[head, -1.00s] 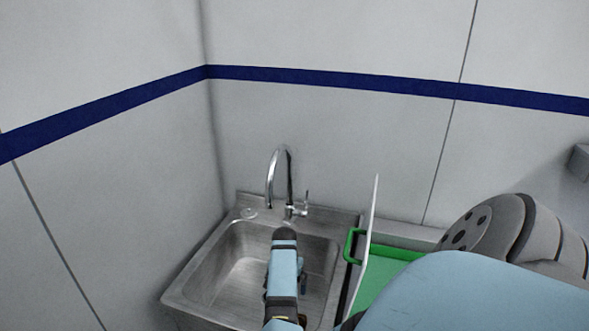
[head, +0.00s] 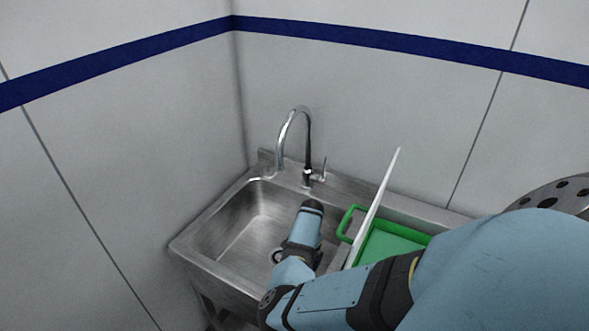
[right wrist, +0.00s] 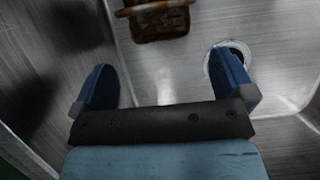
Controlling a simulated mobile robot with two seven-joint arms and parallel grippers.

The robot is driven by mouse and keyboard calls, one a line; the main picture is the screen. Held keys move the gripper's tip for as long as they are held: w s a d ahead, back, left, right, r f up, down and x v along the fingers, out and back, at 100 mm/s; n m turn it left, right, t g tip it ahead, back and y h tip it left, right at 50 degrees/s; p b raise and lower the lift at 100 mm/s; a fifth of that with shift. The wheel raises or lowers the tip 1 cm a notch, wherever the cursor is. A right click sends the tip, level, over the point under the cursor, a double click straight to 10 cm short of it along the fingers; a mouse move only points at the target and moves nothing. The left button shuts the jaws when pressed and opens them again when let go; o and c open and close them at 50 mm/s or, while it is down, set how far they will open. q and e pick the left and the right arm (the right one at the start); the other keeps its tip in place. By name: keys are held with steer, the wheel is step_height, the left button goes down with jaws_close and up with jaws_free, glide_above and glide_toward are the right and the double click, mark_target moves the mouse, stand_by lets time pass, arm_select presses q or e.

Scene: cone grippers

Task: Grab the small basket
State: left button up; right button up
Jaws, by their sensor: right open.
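The small basket (right wrist: 158,18) shows at the top edge of the right wrist view. It is brown with a copper-coloured wire rim and is partly cut off by the frame. It is inside the steel sink (head: 222,240). My right gripper (right wrist: 163,66) is open and empty, with its two blue fingers spread and the basket beyond their tips. In the head view my right arm reaches in from the right and its end is over the sink. The fingers and the basket cannot be made out there. My left gripper is not in view.
The sink drain (right wrist: 232,58) lies near the right finger. A curved faucet (head: 307,150) stands at the sink's back edge. A green tray (head: 385,245) with a handle and a thin white board (head: 376,205) are right of the sink. Walls (head: 130,150) close off the left and back.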

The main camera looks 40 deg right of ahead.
steer(key=x, duration=0.5)
steer(key=shift+f, duration=0.1)
steer(key=shift+x, duration=2.65)
steer(key=shift+a, duration=0.1)
steer(key=c, duration=0.6)
steer(key=shift+p, duration=0.3)
